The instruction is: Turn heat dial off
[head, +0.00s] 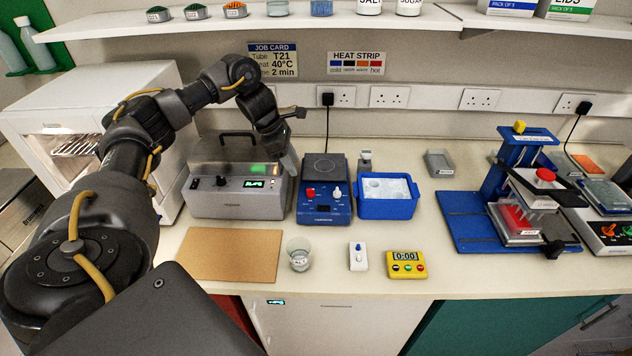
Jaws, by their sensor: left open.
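A blue hotplate-like device (325,203) with a dark top stands at the bench's middle. Its front has a red knob (310,193) and a white knob (337,193). To its left is a grey heater box (235,199) with a small black dial (221,181), a lit green display and a black handle. I cannot tell which knob is the heat dial. My left gripper (289,165) points down over the right edge of the grey box, beside the blue device. It is open and seems to hold nothing; its fingertips are small and partly unclear. My right gripper is not in view.
A blue ice tub (388,208) stands right of the blue device. In front are a brown board (229,255), a glass beaker (299,257), a small white switch box (358,256) and a yellow timer (406,264). A blue press stand (515,190) is at right. A shelf runs above.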

